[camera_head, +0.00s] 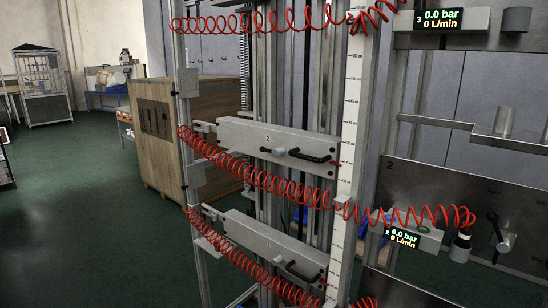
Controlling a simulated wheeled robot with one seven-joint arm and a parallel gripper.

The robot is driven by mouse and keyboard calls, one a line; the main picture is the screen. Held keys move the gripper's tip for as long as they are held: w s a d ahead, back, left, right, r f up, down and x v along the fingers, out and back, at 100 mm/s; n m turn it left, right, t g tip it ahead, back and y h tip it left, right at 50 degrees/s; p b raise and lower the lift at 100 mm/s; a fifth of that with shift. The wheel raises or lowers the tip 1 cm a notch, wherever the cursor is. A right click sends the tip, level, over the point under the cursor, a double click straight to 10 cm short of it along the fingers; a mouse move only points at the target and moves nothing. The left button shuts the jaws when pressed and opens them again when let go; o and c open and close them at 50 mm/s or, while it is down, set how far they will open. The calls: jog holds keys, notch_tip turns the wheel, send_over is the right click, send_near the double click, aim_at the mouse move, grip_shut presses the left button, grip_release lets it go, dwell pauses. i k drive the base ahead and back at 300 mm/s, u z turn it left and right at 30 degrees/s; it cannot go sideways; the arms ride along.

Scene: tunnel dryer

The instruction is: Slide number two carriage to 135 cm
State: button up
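The number two carriage (235,133) is a long grey block marked "2" at mid-height on the vertical rails. It has a black handle (313,157) and a small round knob (279,152) on its front. A white vertical scale (350,112) runs just right of it, and a small red pointer (337,165) at the carriage's right end meets the scale. The scale's figures are too small to read surely. My gripper is not in view.
Carriage one (262,237) sits below on the same rails. Red coiled hoses (262,180) hang across the front, one just under carriage two. A panel marked "2" (425,190) and a display reading 0.0 bar (403,233) are at right. A wooden crate (158,150) stands behind left; green floor is open there.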

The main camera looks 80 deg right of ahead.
aim_at(316, 153)
jog(key=k, duration=0.65)
jog(key=z, duration=0.75)
jog(key=i, duration=0.5)
